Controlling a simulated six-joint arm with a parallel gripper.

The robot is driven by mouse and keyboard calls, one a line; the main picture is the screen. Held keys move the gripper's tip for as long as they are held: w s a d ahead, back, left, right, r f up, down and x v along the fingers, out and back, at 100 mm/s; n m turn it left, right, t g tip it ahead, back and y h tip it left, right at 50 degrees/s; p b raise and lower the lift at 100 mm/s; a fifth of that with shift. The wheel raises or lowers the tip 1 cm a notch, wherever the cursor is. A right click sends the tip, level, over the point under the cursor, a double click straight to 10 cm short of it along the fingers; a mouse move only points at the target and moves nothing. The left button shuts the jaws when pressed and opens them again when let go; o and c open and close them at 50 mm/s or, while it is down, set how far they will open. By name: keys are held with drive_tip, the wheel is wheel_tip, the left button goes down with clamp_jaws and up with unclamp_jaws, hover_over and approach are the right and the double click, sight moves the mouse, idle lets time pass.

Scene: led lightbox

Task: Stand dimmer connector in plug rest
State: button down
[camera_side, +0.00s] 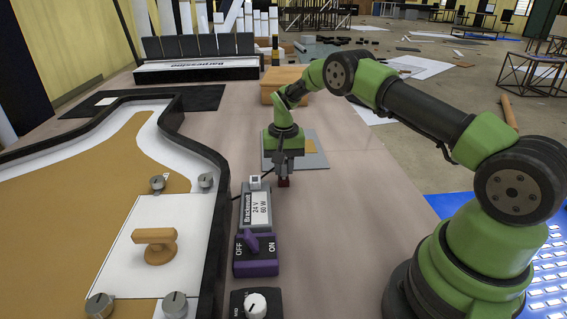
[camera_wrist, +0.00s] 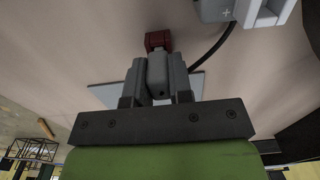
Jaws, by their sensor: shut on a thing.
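My gripper (camera_side: 283,168) is low over the table, beyond the far end of the power supply. In the wrist view its two fingers (camera_wrist: 158,82) are shut on a grey rounded piece (camera_wrist: 157,74), which I take to be the dimmer connector. A dark red block (camera_wrist: 158,40) shows at its far end and also under the fingers in the side view (camera_side: 284,182). I cannot tell whether it is part of the connector or touches the table. A black cable (camera_wrist: 213,48) runs behind the right finger. I cannot clearly identify the plug rest.
The power supply (camera_side: 256,208), marked 24 V 60 W, has a purple ON/OFF switch base (camera_side: 256,268). A grey plate (camera_side: 317,160) lies just behind my gripper, with a wooden box (camera_side: 281,78) farther back. The lightbox (camera_side: 220,190) borders the left. The table on the right is clear.

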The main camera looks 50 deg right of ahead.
drive_tip(key=shift+f, duration=0.25)
drive_tip(key=c, duration=0.9)
unclamp_jaws()
drive_tip(key=shift+c, duration=0.2)
drive_tip(key=shift+r, duration=4)
